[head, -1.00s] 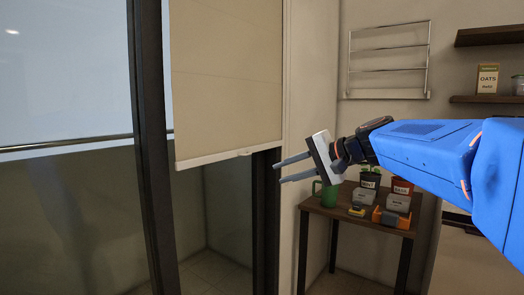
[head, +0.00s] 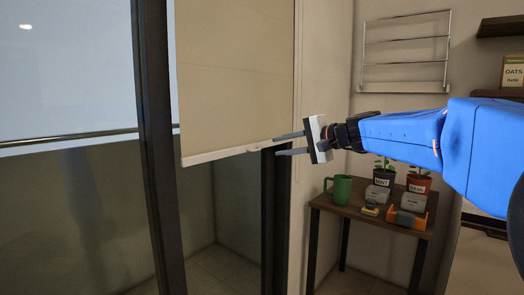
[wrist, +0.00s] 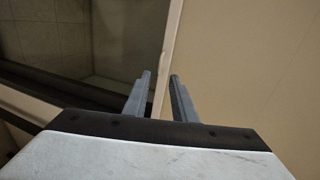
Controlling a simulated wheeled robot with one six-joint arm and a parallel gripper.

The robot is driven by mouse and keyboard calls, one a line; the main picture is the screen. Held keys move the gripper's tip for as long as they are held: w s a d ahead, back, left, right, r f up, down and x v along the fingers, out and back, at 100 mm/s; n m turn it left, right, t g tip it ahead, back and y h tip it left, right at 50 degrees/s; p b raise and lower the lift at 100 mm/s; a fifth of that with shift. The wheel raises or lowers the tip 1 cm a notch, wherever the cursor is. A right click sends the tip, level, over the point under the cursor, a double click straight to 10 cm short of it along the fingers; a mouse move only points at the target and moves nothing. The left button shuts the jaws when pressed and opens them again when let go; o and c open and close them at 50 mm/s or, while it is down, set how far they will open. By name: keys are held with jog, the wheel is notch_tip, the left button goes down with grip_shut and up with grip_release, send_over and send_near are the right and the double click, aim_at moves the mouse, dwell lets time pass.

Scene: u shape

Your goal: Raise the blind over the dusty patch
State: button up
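The beige blind (head: 232,75) hangs partly down over the glass door. Its pale bottom rail (head: 215,155) has a small tab (head: 259,147) near the right end. My gripper (head: 277,145) is open and empty, its two fingers pointing left at the rail's right end, one higher and one lower. In the wrist view the rail (wrist: 170,48) runs between the directions of the two fingertips, with the blind (wrist: 245,60) on the right. I cannot tell whether the fingers touch the rail. No dusty patch can be made out.
A dark door frame post (head: 160,150) stands left of the blind. A wooden table (head: 372,222) at lower right holds a green mug (head: 340,189), potted plants and small boxes. A wall rack (head: 405,55) and shelves are further right. The space below the blind is clear.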

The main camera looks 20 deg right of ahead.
jog(key=x, duration=0.9)
jog(key=shift+s, duration=0.1)
grip_shut()
dwell(1.2)
